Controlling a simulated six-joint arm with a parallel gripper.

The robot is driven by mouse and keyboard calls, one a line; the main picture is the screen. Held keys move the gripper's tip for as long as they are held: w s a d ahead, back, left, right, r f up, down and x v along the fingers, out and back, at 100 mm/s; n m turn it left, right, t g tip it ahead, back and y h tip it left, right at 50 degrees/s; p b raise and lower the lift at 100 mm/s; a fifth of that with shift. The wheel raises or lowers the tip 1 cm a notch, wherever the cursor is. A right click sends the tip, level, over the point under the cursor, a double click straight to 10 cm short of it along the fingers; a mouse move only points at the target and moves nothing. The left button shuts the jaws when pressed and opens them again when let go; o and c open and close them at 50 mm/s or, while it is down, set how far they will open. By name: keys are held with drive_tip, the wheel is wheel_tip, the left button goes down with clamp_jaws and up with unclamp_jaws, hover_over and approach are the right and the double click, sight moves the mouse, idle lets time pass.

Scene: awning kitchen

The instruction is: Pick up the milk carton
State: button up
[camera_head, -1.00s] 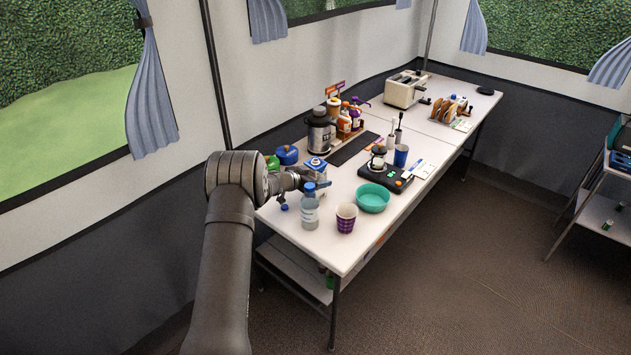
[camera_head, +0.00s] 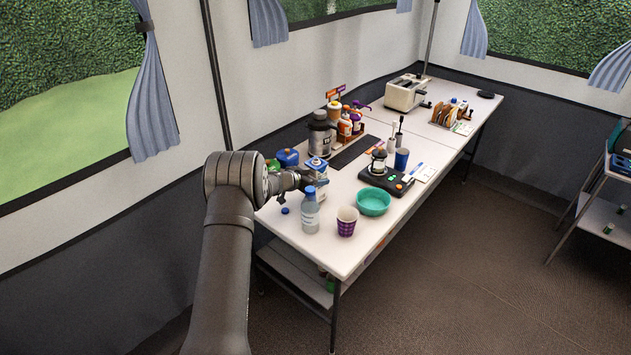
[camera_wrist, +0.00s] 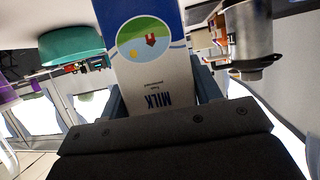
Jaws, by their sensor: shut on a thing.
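The milk carton (camera_wrist: 155,60) is blue and white, with a round farm picture and the word MILK. It fills the middle of the wrist view, where the lettering appears upside down. My gripper (camera_wrist: 165,105) is shut on it, with a finger on each side.
A steel flask (camera_head: 321,135) and blue container (camera_head: 288,157) stand behind. A small blue cap (camera_head: 285,211) lies on the table (camera_head: 330,253).

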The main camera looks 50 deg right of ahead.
drive_tip(key=shift+r, duration=0.8)
drive_tip(key=w+a, duration=0.1)
drive_tip(key=a, duration=1.6)
drive_tip(key=shift+w+a+r, duration=0.25)
drive_tip(key=shift+w+a, duration=0.05)
drive_tip(key=shift+a, duration=0.1)
drive_tip(key=shift+r, duration=0.1)
idle(1.4)
